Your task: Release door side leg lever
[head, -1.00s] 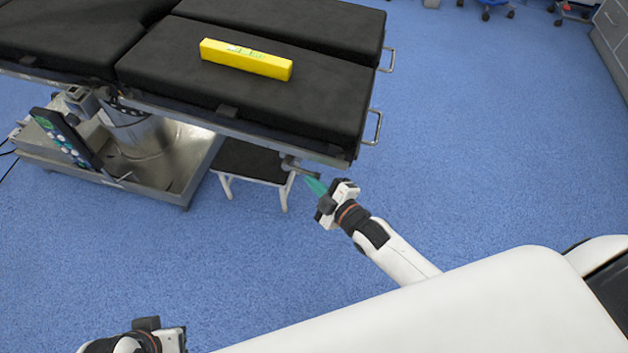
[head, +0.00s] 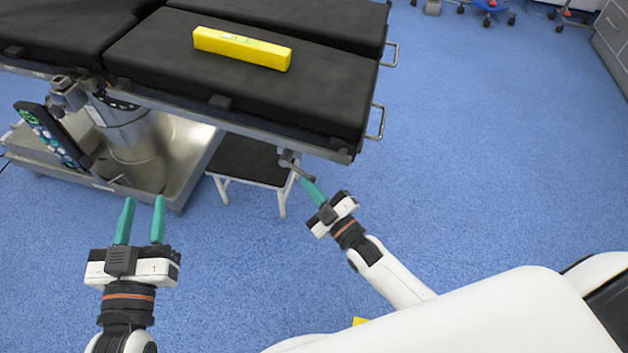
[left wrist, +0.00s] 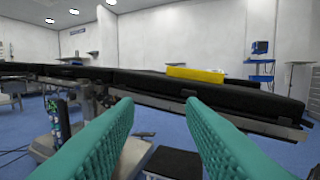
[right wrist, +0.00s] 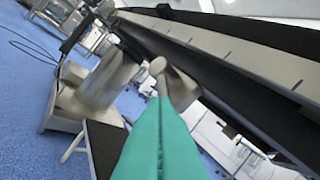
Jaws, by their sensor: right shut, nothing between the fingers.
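The leg lever (head: 301,171) is a short grey metal handle under the table's near edge, close to the right end of the leg section. In the right wrist view the lever (right wrist: 172,82) shows as a rounded grey knob and arm just beyond the fingertips. My right gripper (head: 304,181) is shut and empty, its green tips at or very near the lever; I cannot tell if they touch. My left gripper (head: 145,198) is open and empty in front of the table base, well left of the lever. It also shows open in the left wrist view (left wrist: 163,110).
The black-padded operating table (head: 340,112) has a yellow box (head: 242,48) lying on it. A step stool (head: 250,160) stands under the table beside the metal base (head: 190,172). A remote (head: 50,135) hangs at the left. The blue floor at the right is free.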

